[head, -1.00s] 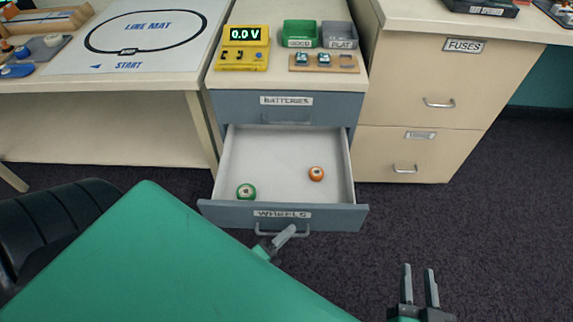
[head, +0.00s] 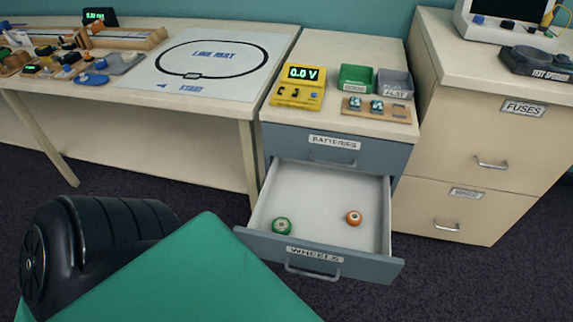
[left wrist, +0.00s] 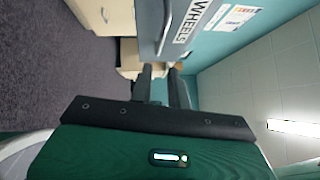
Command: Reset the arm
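My green left arm (head: 190,285) fills the bottom left of the head view. Its gripper is hidden there. In the left wrist view my left gripper (left wrist: 161,85) has its two dark fingers apart with a gap between them. It holds nothing that I can see, and the drawer front labelled WHEELS is close above it in that picture. The wheels drawer (head: 318,253) is pulled out below the shut batteries drawer (head: 333,146). A green wheel (head: 282,226) and an orange wheel (head: 354,217) lie in it. My right gripper is out of view.
The cabinet top holds a yellow meter (head: 299,84), a green bin (head: 355,78) and a grey bin (head: 394,83). A table with a line mat (head: 212,62) stands left. The shut fuses drawer (head: 490,140) is right. Dark carpet lies in front.

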